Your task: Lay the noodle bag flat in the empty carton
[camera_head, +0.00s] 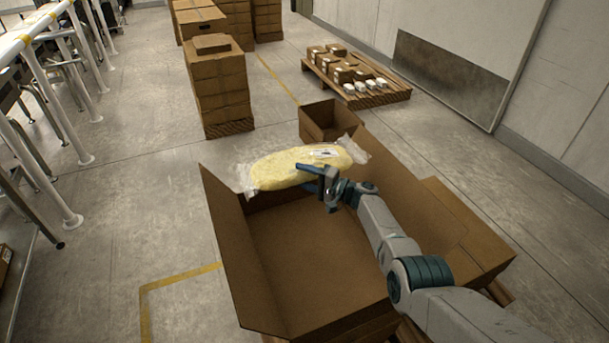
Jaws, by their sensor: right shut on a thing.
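The noodle bag (290,168) is a pale yellow pack with clear crimped ends and a white label. It is held above the far side of the open carton, lying roughly level and crosswise. My right gripper (318,178) is shut on the near edge of the noodle bag, right of its middle. The exact finger contact is partly hidden. The empty carton (312,262) is a large brown box with its flaps spread; its bare floor shows below and in front of the bag. My left gripper does not show.
A smaller open box (325,120) stands just beyond the carton. A pallet (372,97) with small boxes lies at the back right, and stacked cartons (218,85) stand at the back. A white railing (45,165) runs along the left. The floor between is clear.

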